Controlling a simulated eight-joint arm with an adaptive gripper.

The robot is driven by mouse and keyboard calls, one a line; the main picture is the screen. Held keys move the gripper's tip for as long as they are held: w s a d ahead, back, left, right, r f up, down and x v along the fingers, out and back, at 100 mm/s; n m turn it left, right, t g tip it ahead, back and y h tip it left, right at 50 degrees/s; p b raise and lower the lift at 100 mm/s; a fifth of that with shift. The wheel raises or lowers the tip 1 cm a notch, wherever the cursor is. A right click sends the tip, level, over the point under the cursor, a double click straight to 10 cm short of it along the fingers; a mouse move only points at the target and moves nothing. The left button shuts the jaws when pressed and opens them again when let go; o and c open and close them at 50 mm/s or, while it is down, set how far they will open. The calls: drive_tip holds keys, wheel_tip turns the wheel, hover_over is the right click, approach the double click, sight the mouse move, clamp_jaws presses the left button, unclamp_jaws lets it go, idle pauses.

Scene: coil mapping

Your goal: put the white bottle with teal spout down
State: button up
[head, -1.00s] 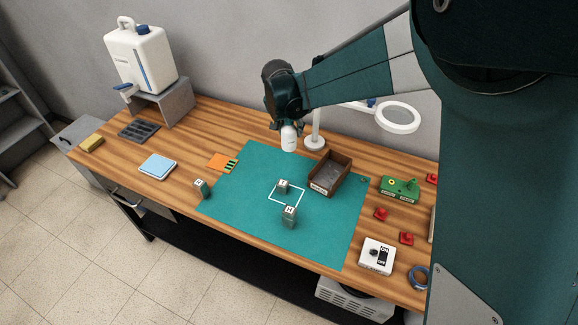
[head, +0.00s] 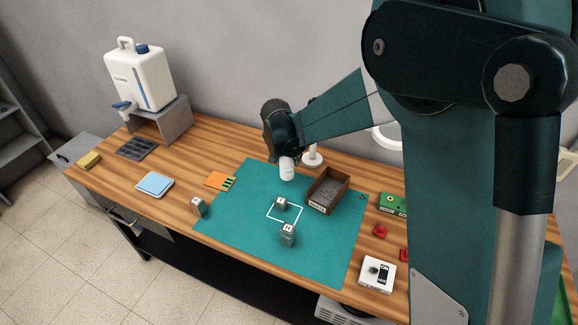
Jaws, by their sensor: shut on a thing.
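The white bottle (head: 287,171) is in the head view, above or at the back part of the teal mat (head: 240,222). My gripper (head: 284,154) is shut on its top end. The bottle hangs nearly upright below the gripper. Its teal spout is hidden by the gripper. I cannot tell for sure whether its base touches the mat.
An open brown box (head: 342,183) stands just right of the bottle. Small grey-green blocks (head: 288,235) stand on the mat near a white outlined square (head: 299,214). A white lamp base (head: 313,160) is close behind.

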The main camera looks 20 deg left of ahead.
sight(285, 162)
drive_tip(key=shift+f, duration=0.1)
drive_tip(key=shift+f, duration=1.75)
drive_tip(key=shift+f, duration=0.15)
drive_tip(key=o, duration=1)
drive_tip(key=shift+r, duration=0.2)
drive_tip(key=shift+p+v, duration=0.3)
drive_tip(key=shift+v, duration=5.65)
drive_tip(key=shift+r, duration=0.1)
